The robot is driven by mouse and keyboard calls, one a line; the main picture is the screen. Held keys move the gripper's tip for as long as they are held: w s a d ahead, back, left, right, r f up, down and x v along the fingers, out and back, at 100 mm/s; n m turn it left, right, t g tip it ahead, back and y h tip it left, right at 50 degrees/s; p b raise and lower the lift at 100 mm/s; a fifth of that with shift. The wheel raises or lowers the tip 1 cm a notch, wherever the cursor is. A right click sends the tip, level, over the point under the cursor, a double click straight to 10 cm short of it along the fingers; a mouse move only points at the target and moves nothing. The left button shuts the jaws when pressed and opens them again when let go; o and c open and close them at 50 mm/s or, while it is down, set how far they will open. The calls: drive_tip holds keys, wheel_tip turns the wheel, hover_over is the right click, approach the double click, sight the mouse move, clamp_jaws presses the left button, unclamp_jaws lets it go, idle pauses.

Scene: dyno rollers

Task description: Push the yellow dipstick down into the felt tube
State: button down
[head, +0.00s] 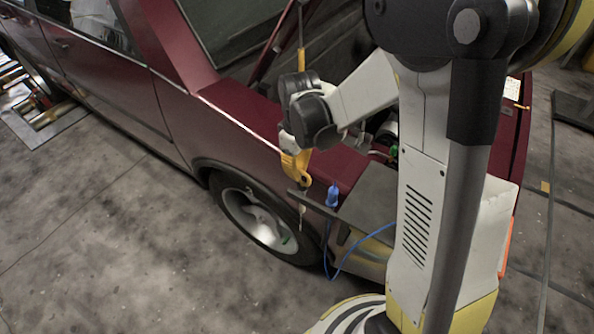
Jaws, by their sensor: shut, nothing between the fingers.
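My gripper (298,172) is at the end of my bent arm, over the front fender of a dark red car. It is shut, and I see nothing held between its fingers. Yellow-orange parts show at the gripper's end, and I cannot tell them all apart from the dipstick. A thin upright rod (301,213) shows just below the gripper, by a dark bar; I cannot tell if it is the dipstick or part of it. A yellow upright piece (302,60) stands above the arm's wrist, its nature unclear. I cannot make out the felt tube.
The dark red car (150,100) fills the left and middle, with its front wheel (258,218) below. A dark bar (312,203) and a blue item (333,195) with a blue cable (362,240) are near the gripper. Grey floor (110,240) is clear at lower left.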

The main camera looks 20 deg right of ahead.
drive_tip(key=c, duration=2.1)
unclamp_jaws()
drive_tip(key=o, duration=0.6)
drive_tip(key=shift+c, duration=0.2)
drive_tip(key=shift+r, duration=0.1)
wheel_tip(320, 180, up, 12)
drive_tip(key=shift+w+d, duration=0.15)
drive_tip(key=shift+d, duration=0.05)
drive_tip(key=s+r+m+t, duration=0.1)
drive_tip(key=s+m+t, duration=0.2)
drive_tip(key=s, duration=0.3)
drive_tip(key=s+r+m+t+b, duration=0.1)
drive_tip(key=s+r+m+t, duration=0.1)
drive_tip(key=s+m+t, duration=0.2)
drive_tip(key=s, duration=0.3)
drive_tip(key=shift+a+r, duration=0.2)
drive_tip(key=shift+r, duration=0.05)
